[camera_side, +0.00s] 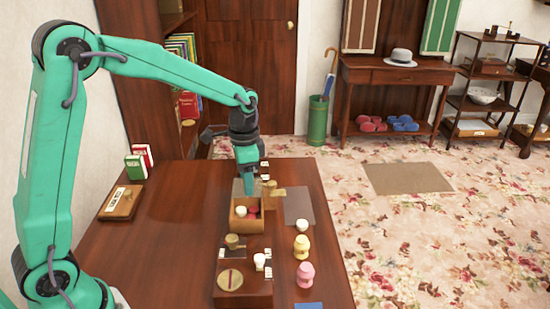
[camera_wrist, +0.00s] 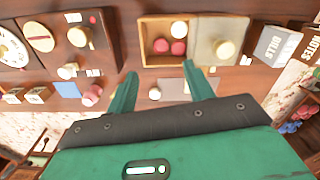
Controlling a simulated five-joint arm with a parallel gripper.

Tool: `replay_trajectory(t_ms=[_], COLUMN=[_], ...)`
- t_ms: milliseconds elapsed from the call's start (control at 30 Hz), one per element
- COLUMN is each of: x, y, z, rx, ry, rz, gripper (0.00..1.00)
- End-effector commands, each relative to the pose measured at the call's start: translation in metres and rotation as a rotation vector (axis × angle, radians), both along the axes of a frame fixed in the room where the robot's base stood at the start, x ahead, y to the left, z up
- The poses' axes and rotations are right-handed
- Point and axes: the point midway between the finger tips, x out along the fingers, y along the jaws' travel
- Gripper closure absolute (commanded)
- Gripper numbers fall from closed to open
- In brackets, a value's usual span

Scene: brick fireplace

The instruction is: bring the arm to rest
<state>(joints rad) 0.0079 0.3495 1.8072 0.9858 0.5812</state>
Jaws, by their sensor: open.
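My gripper (camera_side: 249,184) hangs from my green arm over the dark wooden table (camera_side: 160,245), fingers pointing down. It is just above or behind a small open wooden box (camera_side: 235,227); I cannot tell the exact height. In the wrist view my gripper (camera_wrist: 160,72) shows two green fingers spread apart with nothing between them. The box (camera_wrist: 146,40) lies beyond the fingertips there and holds a white ball (camera_wrist: 179,29) and red balls (camera_wrist: 178,47).
A yellow figure (camera_side: 302,246) and a pink figure (camera_side: 305,274) stand right of a wooden stand (camera_side: 245,296). A small wooden box (camera_side: 121,203) and upright red and green books (camera_side: 136,167) are at the left. The table's left middle is clear.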

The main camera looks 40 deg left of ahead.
Motion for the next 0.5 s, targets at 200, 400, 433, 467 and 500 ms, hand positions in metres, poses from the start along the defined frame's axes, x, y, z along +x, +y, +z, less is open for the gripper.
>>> replay_trajectory(t_ms=[200,400,433,467,500], x=[0.0001,-0.0007,-0.0013,-0.0020,-0.0033], y=[0.0000,0.0000,0.0000,0.0000,0.0001], z=[0.0000,0.0012,0.0022,0.0036,0.0061], rx=[0.000,0.000,0.000,0.000,0.000], ry=[0.000,-0.004,-0.005,-0.007,-0.012], rz=[0.000,0.002,0.004,0.006,0.010], gripper=[0.48,0.48,0.48,0.48,0.48])
